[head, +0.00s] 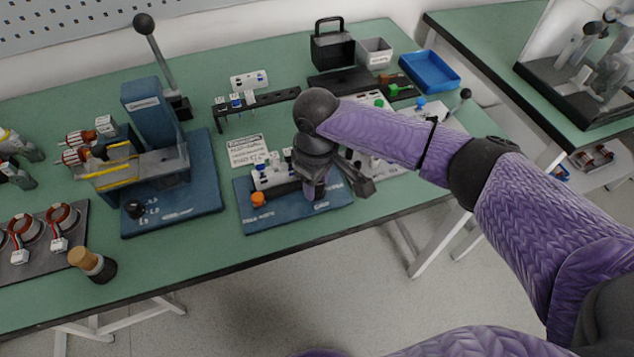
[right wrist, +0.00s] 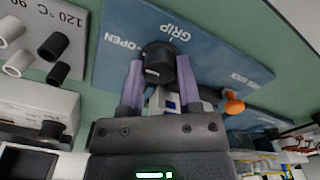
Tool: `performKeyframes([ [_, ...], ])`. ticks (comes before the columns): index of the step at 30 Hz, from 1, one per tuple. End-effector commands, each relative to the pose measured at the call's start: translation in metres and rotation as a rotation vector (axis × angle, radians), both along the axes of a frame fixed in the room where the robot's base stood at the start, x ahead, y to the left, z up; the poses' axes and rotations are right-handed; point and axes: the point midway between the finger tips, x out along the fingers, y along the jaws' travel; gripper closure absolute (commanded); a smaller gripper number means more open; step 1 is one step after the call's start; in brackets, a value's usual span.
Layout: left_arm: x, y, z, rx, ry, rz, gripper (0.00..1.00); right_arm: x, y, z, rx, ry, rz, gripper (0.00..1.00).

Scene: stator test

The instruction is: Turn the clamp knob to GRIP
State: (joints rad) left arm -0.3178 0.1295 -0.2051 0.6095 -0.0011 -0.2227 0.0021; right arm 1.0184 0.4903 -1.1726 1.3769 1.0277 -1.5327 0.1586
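The clamp knob (right wrist: 158,62) is a black round knob on the blue base plate (right wrist: 112,58), in the right wrist view. The word GRIP is printed beyond it and OPEN to its upper left. A short white mark shows on the knob's near side; I cannot tell which word the knob points to. My right gripper (right wrist: 158,75) has its two purple fingers on opposite sides of the knob, with no clear gap. In the head view my right gripper (head: 315,185) reaches down over the blue base (head: 262,218) and hides the knob. My left gripper is not in view.
An orange knob (head: 257,200) sits on the same base, left of the gripper. A blue lever press (head: 150,120) stands to the left. A small rack (head: 255,104), a black box (head: 332,50) and a blue tray (head: 430,70) lie behind.

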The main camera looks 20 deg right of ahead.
Motion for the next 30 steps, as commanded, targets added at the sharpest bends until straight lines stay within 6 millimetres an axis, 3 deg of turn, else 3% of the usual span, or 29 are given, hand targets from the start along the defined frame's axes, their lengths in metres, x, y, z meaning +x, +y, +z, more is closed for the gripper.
performKeyframes([
  [1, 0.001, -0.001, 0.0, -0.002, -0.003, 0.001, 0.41, 0.0, 0.0, 0.0, 0.0, 0.0, 0.0, 0.84],
  [3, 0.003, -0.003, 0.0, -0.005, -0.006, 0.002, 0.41, 0.0, 0.0, 0.0, 0.0, 0.0, 0.0, 0.95],
  [6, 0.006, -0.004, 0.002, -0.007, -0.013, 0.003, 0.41, 0.0, 0.0, 0.001, 0.0, 0.0, -0.012, 0.94],
  [8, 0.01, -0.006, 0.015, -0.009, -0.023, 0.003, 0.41, -0.001, 0.0, 0.006, 0.0, 0.001, -0.079, 0.94],
  [11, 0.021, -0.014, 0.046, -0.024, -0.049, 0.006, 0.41, -0.002, 0.001, 0.013, -0.001, 0.004, -0.309, 0.94],
  [15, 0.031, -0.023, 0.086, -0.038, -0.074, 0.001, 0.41, -0.003, 0.002, 0.014, 0.001, 0.008, -0.777, 0.94],
  [17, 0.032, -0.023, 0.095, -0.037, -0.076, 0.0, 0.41, -0.002, 0.002, 0.011, 0.0, 0.007, -0.977, 0.94],
  [21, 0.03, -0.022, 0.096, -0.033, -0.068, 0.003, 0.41, 0.0, 0.001, 0.002, 0.0, 0.001, -1.187, 0.94],
  [26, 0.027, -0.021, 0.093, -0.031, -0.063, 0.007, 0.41, 0.0, 0.0, 0.0, 0.0, -0.001, -1.192, 0.94],
  [27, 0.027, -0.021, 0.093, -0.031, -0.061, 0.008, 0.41, 0.0, 0.0, 0.0, 0.0, -0.001, -1.191, 0.48],
  [30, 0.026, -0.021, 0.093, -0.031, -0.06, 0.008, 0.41, 0.0, 0.0, 0.0, 0.001, -0.001, -1.19, 0.27],
])
